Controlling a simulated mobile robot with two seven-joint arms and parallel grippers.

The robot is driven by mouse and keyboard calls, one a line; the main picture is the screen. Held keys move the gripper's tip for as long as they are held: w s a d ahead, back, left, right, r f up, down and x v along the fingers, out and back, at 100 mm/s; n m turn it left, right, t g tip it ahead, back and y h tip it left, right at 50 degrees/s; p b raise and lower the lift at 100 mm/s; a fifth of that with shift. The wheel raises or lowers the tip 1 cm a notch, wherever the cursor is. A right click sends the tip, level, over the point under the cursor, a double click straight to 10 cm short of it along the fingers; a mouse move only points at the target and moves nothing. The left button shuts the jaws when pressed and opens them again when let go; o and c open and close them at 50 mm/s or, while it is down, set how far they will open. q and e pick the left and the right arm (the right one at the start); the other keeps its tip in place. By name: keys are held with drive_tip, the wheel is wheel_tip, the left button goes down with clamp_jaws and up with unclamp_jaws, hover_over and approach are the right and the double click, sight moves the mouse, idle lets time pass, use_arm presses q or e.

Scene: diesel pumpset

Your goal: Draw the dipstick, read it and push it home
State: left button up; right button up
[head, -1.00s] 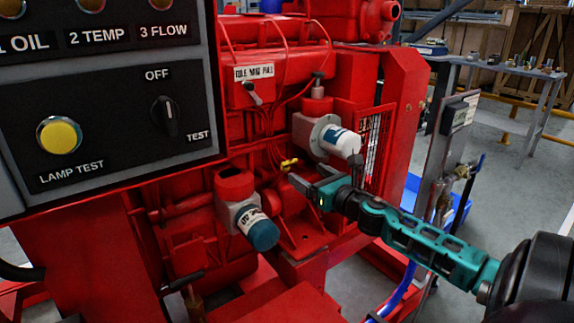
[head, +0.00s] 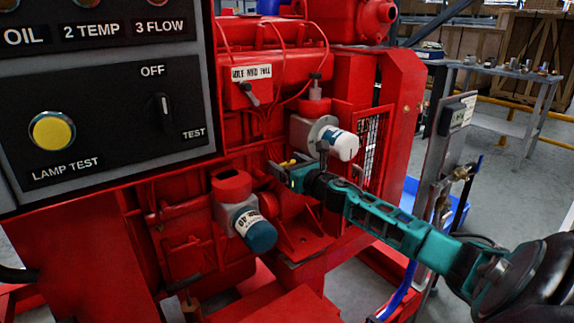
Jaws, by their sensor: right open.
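The dipstick's small yellow handle (head: 287,163) shows on the side of the red engine, between the two filters. The rest of the dipstick is hidden. My right gripper (head: 298,161) reaches in from the right. It is open, with its fingers on either side of the yellow handle or just in front of it. I cannot tell whether they touch it. My left gripper is not in view.
A white and blue filter (head: 256,232) juts out below left of the gripper, and a white-ended filter (head: 341,144) sits close above right. The control panel (head: 105,120) fills the upper left. A bench (head: 505,70) stands far right.

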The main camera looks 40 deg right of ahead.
drive_tip(key=shift+c, duration=0.4)
drive_tip(key=c, duration=1.3)
drive_tip(key=shift+c, duration=0.3)
